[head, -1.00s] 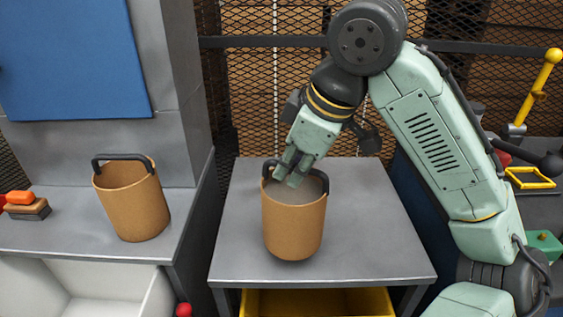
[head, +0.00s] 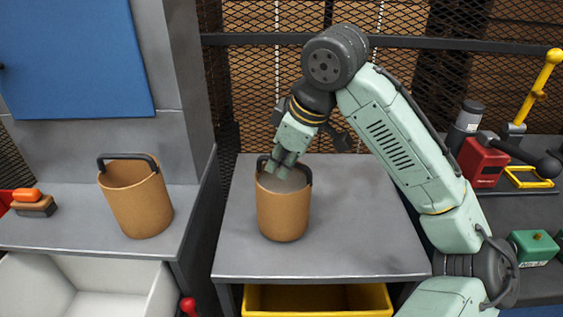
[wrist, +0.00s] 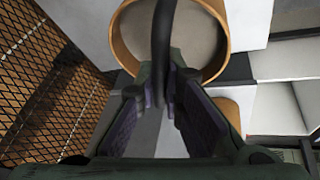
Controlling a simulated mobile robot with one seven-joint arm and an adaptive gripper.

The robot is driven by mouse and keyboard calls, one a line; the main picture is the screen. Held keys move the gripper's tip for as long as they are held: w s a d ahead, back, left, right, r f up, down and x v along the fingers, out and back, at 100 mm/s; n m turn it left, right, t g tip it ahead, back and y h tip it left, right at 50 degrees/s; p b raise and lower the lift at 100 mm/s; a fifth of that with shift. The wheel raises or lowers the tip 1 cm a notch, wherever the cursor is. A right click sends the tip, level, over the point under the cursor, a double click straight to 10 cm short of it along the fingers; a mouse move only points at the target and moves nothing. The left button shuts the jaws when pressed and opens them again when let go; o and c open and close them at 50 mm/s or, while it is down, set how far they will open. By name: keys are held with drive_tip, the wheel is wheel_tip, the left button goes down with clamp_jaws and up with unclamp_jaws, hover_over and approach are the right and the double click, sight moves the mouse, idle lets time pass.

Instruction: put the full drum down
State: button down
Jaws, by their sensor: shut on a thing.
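The full drum (head: 283,216) is a tan cylinder with a dark handle, filled near the top with grey material. It is upright over the left part of the grey table; whether its base touches the tabletop I cannot tell for sure. My gripper (head: 281,172) is shut on its dark handle at the drum's mouth. In the wrist view my gripper (wrist: 163,95) has the dark handle between its fingers, and the drum (wrist: 222,62) with its grey fill shows behind the handle.
The grey table (head: 360,240) has free room right of the drum. A second tan drum (head: 138,205) stands on the left bench, near an orange-topped brush (head: 32,203). A yellow bin (head: 318,299) sits below the table. Mesh fencing stands behind. A red device (head: 482,163) is at right.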

drive_tip(key=shift+f, duration=0.3)
drive_tip(key=shift+f, duration=0.2)
drive_tip(key=c, duration=1.7)
unclamp_jaws()
drive_tip(key=v, duration=1.2)
drive_tip(key=shift+r, duration=0.2)
